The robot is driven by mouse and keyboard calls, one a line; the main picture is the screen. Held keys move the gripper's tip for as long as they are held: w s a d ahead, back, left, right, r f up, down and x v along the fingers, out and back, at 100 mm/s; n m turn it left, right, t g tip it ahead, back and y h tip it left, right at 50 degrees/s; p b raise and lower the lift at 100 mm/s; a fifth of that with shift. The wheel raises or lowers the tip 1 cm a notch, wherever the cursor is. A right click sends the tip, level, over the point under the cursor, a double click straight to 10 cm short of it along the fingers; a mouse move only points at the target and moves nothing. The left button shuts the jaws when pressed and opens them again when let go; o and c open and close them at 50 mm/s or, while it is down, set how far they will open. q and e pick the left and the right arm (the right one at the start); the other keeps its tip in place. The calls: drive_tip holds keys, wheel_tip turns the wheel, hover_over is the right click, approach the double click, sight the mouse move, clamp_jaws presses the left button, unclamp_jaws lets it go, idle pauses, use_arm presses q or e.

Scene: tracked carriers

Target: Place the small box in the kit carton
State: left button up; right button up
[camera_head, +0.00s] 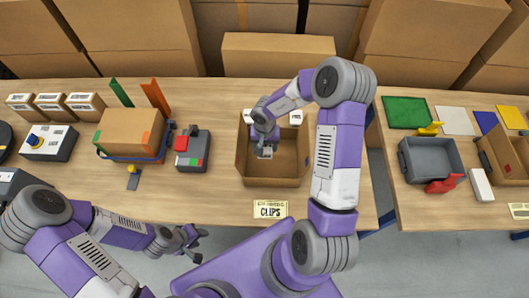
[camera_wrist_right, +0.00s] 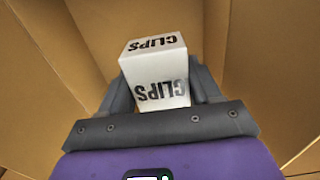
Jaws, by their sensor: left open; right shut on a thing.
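The small box (camera_wrist_right: 155,72) is white with black CLIPS lettering. My right gripper (camera_wrist_right: 160,90) is shut on it, with one dark finger on each side. In the head view my right gripper (camera_head: 265,150) is down inside the open kit carton (camera_head: 272,183), between its walls. The carton stands on the table behind a CLIPS label (camera_head: 270,209). Brown cardboard fills the wrist view around the box. I cannot tell whether the box touches the carton floor. My left gripper (camera_head: 187,243) is open and empty, in front of the table's front edge.
Left of the carton stand a grey device with red parts (camera_head: 193,149), a strapped brown box (camera_head: 130,134) and several small cartons (camera_head: 50,107). A second table at right holds a grey bin (camera_head: 430,158) and coloured sheets. Large boxes line the back.

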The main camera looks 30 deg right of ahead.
drive_tip(key=b, duration=0.1)
hover_over(266, 161)
wheel_tip(266, 161, down, 4)
drive_tip(key=shift+a+f, duration=0.1)
drive_tip(key=shift+f, duration=0.05)
drive_tip(key=shift+w+f+b, duration=0.1)
drive_tip(key=shift+f+b, duration=0.45)
drive_tip(key=shift+f, duration=1.45)
drive_tip(key=shift+r, duration=0.1)
drive_tip(key=o, duration=1.2)
drive_tip(key=shift+c, duration=0.2)
wheel_tip(266, 161, up, 12)
drive_tip(key=p, duration=0.3)
drive_tip(key=shift+p, duration=0.4)
